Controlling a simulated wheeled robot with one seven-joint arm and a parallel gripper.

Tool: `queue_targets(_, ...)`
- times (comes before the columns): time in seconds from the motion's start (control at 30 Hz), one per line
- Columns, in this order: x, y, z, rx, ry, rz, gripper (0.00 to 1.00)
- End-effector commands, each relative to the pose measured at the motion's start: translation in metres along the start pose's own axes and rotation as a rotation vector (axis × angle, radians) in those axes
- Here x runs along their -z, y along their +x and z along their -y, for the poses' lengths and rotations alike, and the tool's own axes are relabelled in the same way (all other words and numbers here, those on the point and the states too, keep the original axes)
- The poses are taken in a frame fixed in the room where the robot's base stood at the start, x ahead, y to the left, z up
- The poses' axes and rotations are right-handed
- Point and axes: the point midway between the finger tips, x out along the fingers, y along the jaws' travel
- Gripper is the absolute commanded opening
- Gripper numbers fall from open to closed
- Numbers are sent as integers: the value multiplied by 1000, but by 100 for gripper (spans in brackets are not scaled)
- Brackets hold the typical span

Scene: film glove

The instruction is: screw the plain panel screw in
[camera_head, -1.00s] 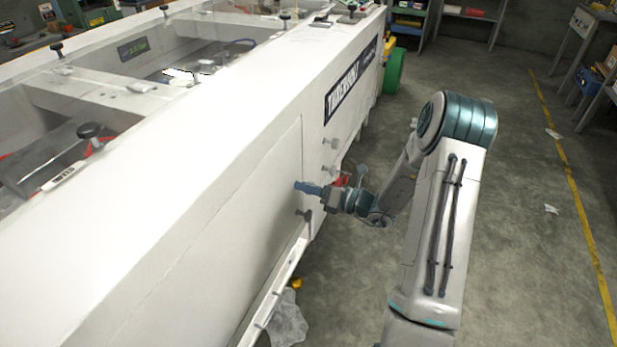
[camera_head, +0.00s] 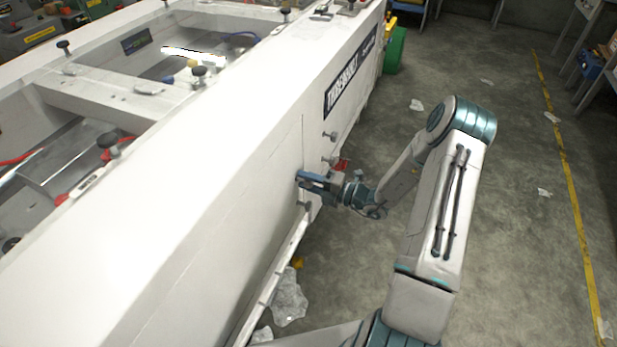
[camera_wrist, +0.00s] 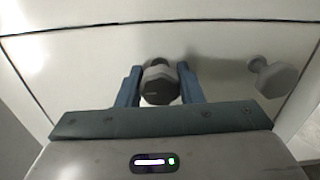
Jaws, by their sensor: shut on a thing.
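My gripper (camera_head: 305,180) is at the side of the white machine, near the edge of the side panel (camera_head: 262,205). In the wrist view its two blue fingers (camera_wrist: 159,90) are closed on a dark grey knob-headed screw (camera_wrist: 158,84), one finger on each side of the head. I take this for the plain panel screw. Its shank is hidden, so how deep it sits cannot be told. Another grey screw (camera_wrist: 273,77) stands out of the white surface to the right in the wrist view, apart from the fingers.
More screws stick out of the side beyond my gripper, one of them near the sign (camera_head: 329,136). A ledge (camera_head: 275,272) runs along the lower side. Crumpled plastic (camera_head: 290,298) lies on the floor below. The floor to the right is mostly clear.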

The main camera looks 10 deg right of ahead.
Motion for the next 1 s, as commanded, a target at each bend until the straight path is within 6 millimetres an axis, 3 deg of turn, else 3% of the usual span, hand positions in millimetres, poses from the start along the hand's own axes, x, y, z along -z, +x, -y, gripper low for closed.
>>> queue_targets(0.67,2,0,2,3,66,-2,11)
queue_targets(0.7,2,0,2,3,66,-2,42)
queue_targets(0.77,1,0,2,3,65,-2,55)
queue_targets(1.0,0,-1,1,1,63,1,55)
